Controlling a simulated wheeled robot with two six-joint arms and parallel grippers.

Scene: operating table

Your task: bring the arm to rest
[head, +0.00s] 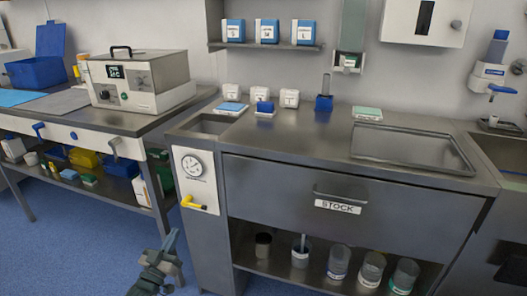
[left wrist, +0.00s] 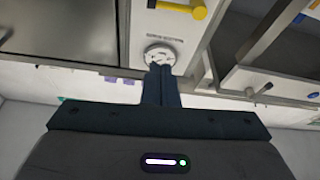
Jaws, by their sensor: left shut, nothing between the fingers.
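My left gripper (head: 173,236) shows low in the head view, in front of the gap between the left table and the stock cabinet. Its two dark fingers point up and lie together, with nothing between them. In the left wrist view the closed fingers (left wrist: 159,72) reach up from the dark gripper body, and their tips overlap the lower edge of a round dial. The fingers appear clear of the furniture, though the exact distance cannot be told. My right gripper is in neither view.
The stock cabinet (head: 270,185) has a white panel with a dial (head: 193,166) and a yellow handle (head: 193,203) near my gripper. Its lower shelf holds several jars. The left table carries a boxy device (head: 137,80). Blue floor (head: 95,245) lies open to the left.

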